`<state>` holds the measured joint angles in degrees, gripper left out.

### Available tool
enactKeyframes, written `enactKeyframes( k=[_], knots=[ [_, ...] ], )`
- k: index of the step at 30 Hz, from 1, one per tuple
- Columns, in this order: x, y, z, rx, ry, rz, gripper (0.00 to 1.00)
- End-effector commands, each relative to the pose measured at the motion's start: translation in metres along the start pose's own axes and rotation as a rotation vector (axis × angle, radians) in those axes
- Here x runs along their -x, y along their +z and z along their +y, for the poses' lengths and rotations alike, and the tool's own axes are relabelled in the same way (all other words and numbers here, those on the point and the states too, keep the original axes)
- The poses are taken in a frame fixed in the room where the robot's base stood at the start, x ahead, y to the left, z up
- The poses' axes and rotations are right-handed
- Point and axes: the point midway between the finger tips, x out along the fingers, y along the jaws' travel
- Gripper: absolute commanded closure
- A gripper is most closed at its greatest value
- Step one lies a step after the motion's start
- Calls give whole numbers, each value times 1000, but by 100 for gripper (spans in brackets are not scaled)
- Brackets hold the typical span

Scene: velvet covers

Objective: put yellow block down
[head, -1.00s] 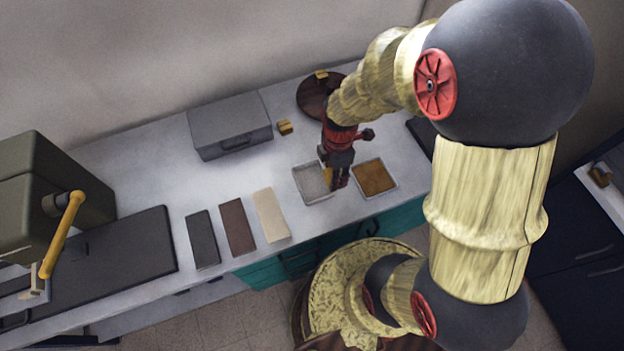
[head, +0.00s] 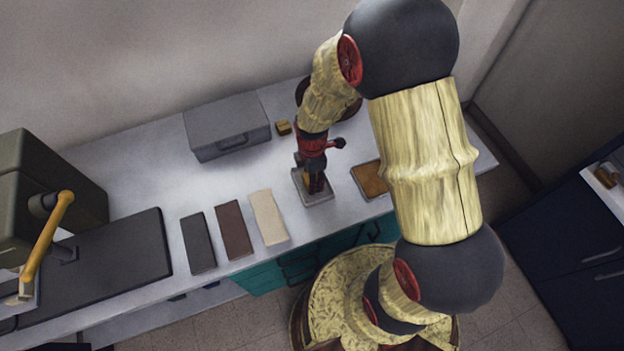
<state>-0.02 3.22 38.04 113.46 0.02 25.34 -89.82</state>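My gripper (head: 316,186) points down over the small grey-rimmed tray (head: 325,200) near the counter's front edge. Its fingers are small and dark, and I cannot tell whether they are open or shut. A yellowish patch (head: 298,158) shows at the gripper's left side; I cannot tell whether it is a block or part of the gripper. A small yellow-brown block (head: 283,127) lies on the counter beside the grey case. The tray's inside is mostly hidden by my gripper.
A second tray with orange-brown filling (head: 369,180) is to the right, partly behind my arm. A grey case (head: 228,125), dark round board (head: 350,106) and three flat slabs, black (head: 198,243), brown (head: 234,230) and cream (head: 269,218), lie on the counter (head: 150,165). A green-grey machine (head: 40,190) stands left.

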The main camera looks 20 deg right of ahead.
Motion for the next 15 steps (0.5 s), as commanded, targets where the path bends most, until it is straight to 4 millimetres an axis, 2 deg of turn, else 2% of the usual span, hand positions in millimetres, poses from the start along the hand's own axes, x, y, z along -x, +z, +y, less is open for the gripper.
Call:
enactKeyframes(
  k=[8, 9, 15],
  knots=[
    [-2, 0, 0, 0, 1, 0, 89],
    [-2, 0, 0, 0, 1, 0, 62],
    [-2, 0, 0, 0, 1, 0, 50]
  ],
)
